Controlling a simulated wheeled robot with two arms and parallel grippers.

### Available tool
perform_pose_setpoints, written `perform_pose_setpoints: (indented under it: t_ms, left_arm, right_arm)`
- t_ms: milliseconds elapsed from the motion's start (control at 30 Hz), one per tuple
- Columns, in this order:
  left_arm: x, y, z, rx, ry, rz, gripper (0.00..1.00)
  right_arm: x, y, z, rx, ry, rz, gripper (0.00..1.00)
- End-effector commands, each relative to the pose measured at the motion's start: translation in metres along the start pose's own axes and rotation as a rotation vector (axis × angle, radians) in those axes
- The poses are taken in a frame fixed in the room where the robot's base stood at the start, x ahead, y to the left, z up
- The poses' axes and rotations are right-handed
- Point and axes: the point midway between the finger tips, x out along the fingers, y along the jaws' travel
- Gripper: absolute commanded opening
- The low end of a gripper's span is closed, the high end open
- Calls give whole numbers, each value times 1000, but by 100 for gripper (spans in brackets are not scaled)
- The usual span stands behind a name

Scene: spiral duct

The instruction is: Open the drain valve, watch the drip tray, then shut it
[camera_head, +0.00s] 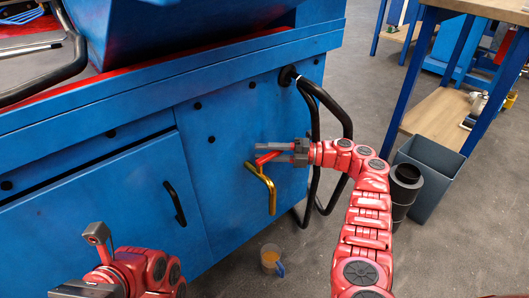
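The drain valve is a brass-coloured bent pipe (270,187) on the blue cabinet front, with its outlet pointing down. Its red lever (267,158) sits at the pipe's top. My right gripper (273,153) is at this lever, with its fingers on either side of the lever's end. I cannot tell whether they grip it. A clear cup (270,259) with orange-brown liquid and a blue handle stands on the floor below the outlet. No separate drip tray is recognisable. My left gripper (88,262) is at the lower left, away from the valve, its fingers spread and empty.
The blue cabinet (222,125) has a door with a black handle (174,203). Black bent tubes (335,110) hang right of the valve, close to my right arm. A grey bin (429,172) and a dark cylinder (403,188) stand at right. Grey floor lies open in front.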

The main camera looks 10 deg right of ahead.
Motion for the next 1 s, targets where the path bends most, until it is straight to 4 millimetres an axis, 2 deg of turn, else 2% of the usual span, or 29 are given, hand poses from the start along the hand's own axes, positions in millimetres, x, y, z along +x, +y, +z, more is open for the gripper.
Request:
perform_pose_setpoints:
  t_ms: [67,433,567,733,833,1000]
  left_arm:
    - [0,0,0,0,0,0,0]
    - [-4,2,4,6,-30,16,0]
    - [-20,7,14,23,-132,70,0]
    - [-42,13,20,36,-246,133,0]
    - [-37,12,18,32,-218,120,0]
    - [3,-1,-6,-8,36,-15,0]
  right_arm:
    - [0,0,0,0,1,0,48]
    - [-4,1,0,0,2,1,48]
    - [-21,3,0,2,-2,2,48]
    - [-59,1,1,1,-6,2,48]
    - [-78,1,0,0,-2,3,48]
    - [-100,-2,0,-3,3,1,48]
